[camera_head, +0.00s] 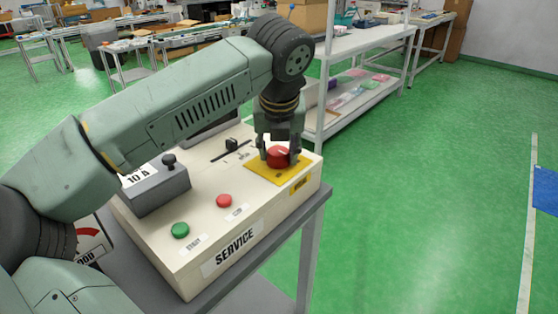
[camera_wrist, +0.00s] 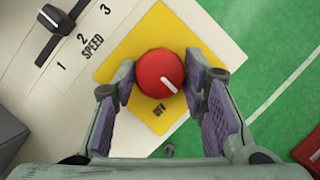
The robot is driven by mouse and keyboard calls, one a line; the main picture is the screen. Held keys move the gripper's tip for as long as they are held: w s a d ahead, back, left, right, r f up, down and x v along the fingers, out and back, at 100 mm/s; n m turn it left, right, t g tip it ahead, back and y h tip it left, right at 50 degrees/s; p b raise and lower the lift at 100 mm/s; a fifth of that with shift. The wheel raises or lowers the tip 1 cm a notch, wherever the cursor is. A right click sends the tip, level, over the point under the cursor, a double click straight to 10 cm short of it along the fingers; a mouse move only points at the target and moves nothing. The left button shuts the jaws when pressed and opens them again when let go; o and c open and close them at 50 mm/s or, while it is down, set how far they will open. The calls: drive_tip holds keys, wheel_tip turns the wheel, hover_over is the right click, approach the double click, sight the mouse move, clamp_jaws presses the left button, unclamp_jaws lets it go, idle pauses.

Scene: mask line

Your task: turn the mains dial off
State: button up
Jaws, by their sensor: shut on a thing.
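The red mains dial (camera_head: 278,158) sits on a yellow plate (camera_wrist: 112,66) at the right end of the cream SERVICE panel (camera_head: 200,215). My gripper (camera_head: 279,152) points down over it. In the wrist view my gripper (camera_wrist: 159,79) has a finger on each side of the red dial (camera_wrist: 154,70) and is shut on it. The dial's white pointer line is toward the lower right in that view. The OFF lettering (camera_wrist: 160,110) is on the plate just below the dial, and the pointer is to the right of it.
The panel also carries a speed slider (camera_wrist: 58,20), a green button (camera_head: 180,230), a red button (camera_head: 224,200) and a grey box with a black lever (camera_head: 169,160). A white shelf unit (camera_head: 350,42) stands behind.

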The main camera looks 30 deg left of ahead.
drive_tip(key=m+h, duration=0.1)
drive_tip(key=m, duration=0.1)
drive_tip(key=m+b, duration=0.1)
drive_tip(key=m, duration=0.1)
drive_tip(key=shift+a+m+t+h, duration=0.1)
drive_tip(key=shift+m+t+h, duration=0.2)
drive_tip(key=shift+t+h, duration=0.1)
drive_tip(key=shift+a+m+h, duration=0.1)
drive_tip(key=shift+m+h, duration=0.6)
drive_tip(key=shift+m, duration=1.2)
drive_tip(key=o, duration=1.1)
drive_tip(key=shift+o, duration=0.2)
drive_tip(key=v, duration=1.2)
